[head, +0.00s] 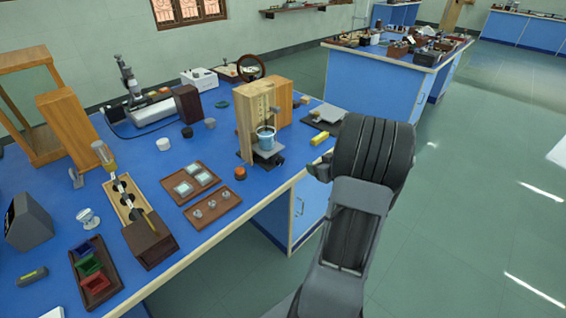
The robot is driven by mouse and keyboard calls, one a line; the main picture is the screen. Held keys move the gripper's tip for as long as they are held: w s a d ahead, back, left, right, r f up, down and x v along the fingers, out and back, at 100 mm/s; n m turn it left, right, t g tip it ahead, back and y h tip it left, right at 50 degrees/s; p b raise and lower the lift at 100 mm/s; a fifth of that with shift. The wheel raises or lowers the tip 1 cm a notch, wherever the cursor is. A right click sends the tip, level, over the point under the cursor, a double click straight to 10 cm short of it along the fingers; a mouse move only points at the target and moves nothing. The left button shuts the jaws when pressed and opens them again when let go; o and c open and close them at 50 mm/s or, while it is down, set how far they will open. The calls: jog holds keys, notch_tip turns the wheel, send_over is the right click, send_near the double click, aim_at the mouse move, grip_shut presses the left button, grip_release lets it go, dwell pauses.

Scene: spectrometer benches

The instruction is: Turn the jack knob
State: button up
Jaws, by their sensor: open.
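A small lab jack (268,155) with a grey plate stands near the bench's right edge, in front of an open wooden case (245,120). A blue beaker (266,138) stands on its plate. I cannot make out the jack's knob at this size. A second low grey-topped device (325,116), perhaps another jack, stands further back to the right. My gripper (316,172) is at the bench's right edge, right of the jack and apart from it. It is small and partly hidden by my dark arm, open, with nothing seen in it.
A yellow block (320,139) and an orange-brown cylinder (240,173) lie near the jack. Brown trays (190,168) with small glass pieces, a wooden box (150,240) and a microscope-like instrument (130,80) fill the bench. Another blue bench (372,75) stands behind. The floor at right is clear.

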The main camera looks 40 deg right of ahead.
aim_at(281, 162)
jog(key=w+a+f+n+y, duration=0.1)
jog(key=w+a, duration=0.1)
jog(key=w, duration=0.2)
jog(key=w+a+f+n+y+b, duration=0.1)
jog(key=w+a+f, duration=0.1)
jog(key=w, duration=0.2)
jog(key=w+a+f+y, duration=0.1)
jog(key=w+a, duration=0.1)
jog(key=w, duration=0.2)
jog(key=shift+w+a+f+n, duration=0.15)
jog(key=shift+w+f+n, duration=0.15)
jog(key=shift+w+n, duration=0.1)
